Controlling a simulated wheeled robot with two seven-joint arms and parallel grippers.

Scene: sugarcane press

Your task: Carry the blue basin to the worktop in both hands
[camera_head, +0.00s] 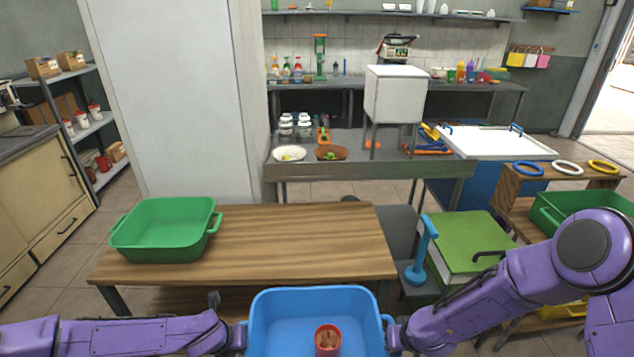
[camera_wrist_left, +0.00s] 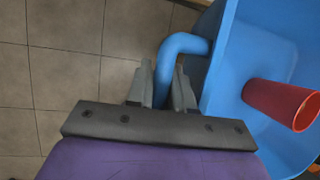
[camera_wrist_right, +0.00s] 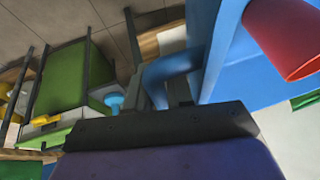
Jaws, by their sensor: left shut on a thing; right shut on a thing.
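The blue basin (camera_head: 270,312) is at the bottom centre of the head view, in front of the wooden worktop (camera_head: 290,240). A red cup (camera_head: 327,341) is inside it; the cup also shows in the left wrist view (camera_wrist_left: 282,104) and the right wrist view (camera_wrist_right: 290,38). My left gripper (camera_wrist_left: 163,88) is shut on the basin's left handle (camera_wrist_left: 182,44). My right gripper (camera_wrist_right: 170,95) is shut on the basin's right handle (camera_wrist_right: 172,66). In the head view both gripper tips are partly hidden at the basin's sides.
A green basin (camera_head: 165,232) stands on the worktop's left end; the middle and right of its top are clear. A green-topped box (camera_head: 465,240) and a blue stand (camera_head: 421,255) are to the right. Another green basin (camera_head: 580,210) is at the far right.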

